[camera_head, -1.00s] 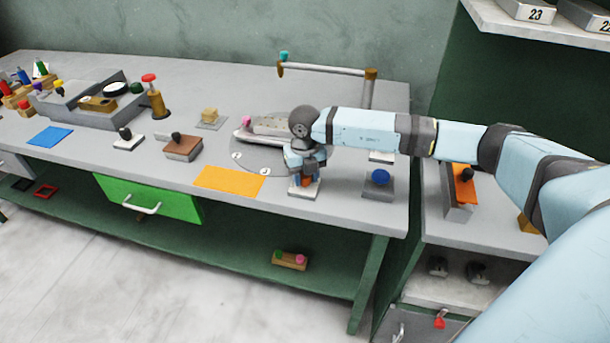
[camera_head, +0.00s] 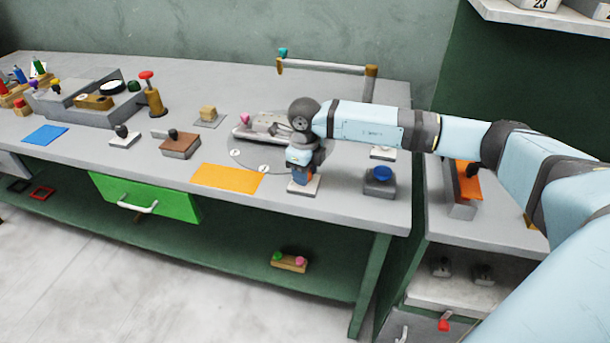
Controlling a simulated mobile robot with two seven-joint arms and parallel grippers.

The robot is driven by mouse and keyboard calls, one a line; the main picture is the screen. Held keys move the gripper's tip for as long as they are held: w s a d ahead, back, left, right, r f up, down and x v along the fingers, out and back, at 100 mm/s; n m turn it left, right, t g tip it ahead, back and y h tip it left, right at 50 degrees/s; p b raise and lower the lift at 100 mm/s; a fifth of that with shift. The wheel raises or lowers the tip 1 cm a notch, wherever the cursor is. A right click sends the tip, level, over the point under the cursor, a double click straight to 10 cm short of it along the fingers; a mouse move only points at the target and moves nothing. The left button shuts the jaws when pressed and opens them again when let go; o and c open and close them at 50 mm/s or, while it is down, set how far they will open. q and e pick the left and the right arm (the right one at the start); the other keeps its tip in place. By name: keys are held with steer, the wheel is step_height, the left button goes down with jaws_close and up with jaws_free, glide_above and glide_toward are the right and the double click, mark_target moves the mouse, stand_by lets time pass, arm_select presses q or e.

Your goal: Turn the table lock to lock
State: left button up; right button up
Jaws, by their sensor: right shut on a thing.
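My right gripper (camera_head: 305,170) points down at a small white plate (camera_head: 304,188) near the table's front edge, right of the orange sheet. The gripper is shut on a small part standing on that plate, which looks like the table lock. My fingers hide most of that part, so I cannot tell how far it is turned. Behind the gripper is the round turntable (camera_head: 250,160), with a grey fixture (camera_head: 262,128) and a pink knob on it. My arm hides part of the turntable. My left gripper is not in view.
A grey block with a blue knob (camera_head: 380,174) stands just right of the gripper. The orange sheet (camera_head: 228,178) lies to its left. A brown block (camera_head: 180,147) and a post with a red knob (camera_head: 150,90) are farther left. A bracket frame (camera_head: 325,67) stands behind.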

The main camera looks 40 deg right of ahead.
steer(key=n+b, duration=0.1)
steer(key=n, duration=0.1)
steer(key=shift+n, duration=0.4)
steer(key=n+b, duration=0.1)
steer(key=n, duration=0.1)
steer(key=shift+n, duration=0.3)
steer(key=shift+w+n+b, duration=0.1)
steer(key=shift+n+b, duration=0.35)
steer(key=shift+n, duration=1.15)
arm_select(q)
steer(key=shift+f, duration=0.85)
arm_select(e)
steer(key=shift+n, duration=0.3)
arm_select(q)
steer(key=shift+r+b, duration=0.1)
steer(key=shift+b, duration=0.2)
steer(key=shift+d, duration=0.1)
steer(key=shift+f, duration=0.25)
arm_select(e)
steer(key=o, duration=0.9)
